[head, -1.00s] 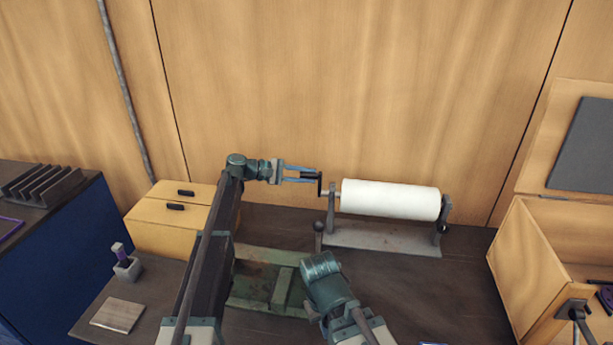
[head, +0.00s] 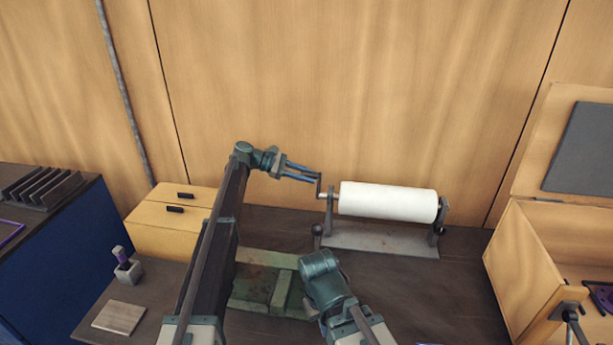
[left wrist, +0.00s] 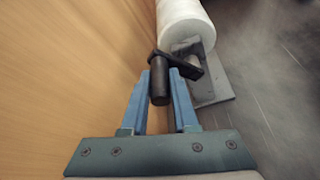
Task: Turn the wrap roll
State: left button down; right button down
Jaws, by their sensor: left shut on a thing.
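The white wrap roll (head: 388,202) lies horizontally between two uprights of a grey stand (head: 380,240) at the back of the bench. A dark crank (head: 319,187) sticks out from its left end. My left gripper (head: 315,178) reaches in from the left and is shut on the crank's handle. The left wrist view shows the black handle (left wrist: 160,82) between the blue fingers (left wrist: 160,88), with the roll (left wrist: 183,20) beyond. My right arm shows at the bottom middle, but its fingers cannot be made out.
A wooden drawer box (head: 165,228) stands at the back left. A green tray (head: 262,285) lies in front of the stand's left side. An open wooden box (head: 520,245) is at the right. The wooden wall (head: 350,90) is close behind the roll.

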dwell(0.4)
pick_arm(q)
jog(key=c, duration=0.7)
grip_release()
jog(key=shift+p+v, duration=2.5)
jog(key=shift+v, duration=4.45)
pick_arm(e)
jog(key=shift+r, duration=2.45)
pick_arm(q)
jog(key=shift+f, duration=0.1)
pick_arm(e)
jog(key=shift+r, duration=0.1)
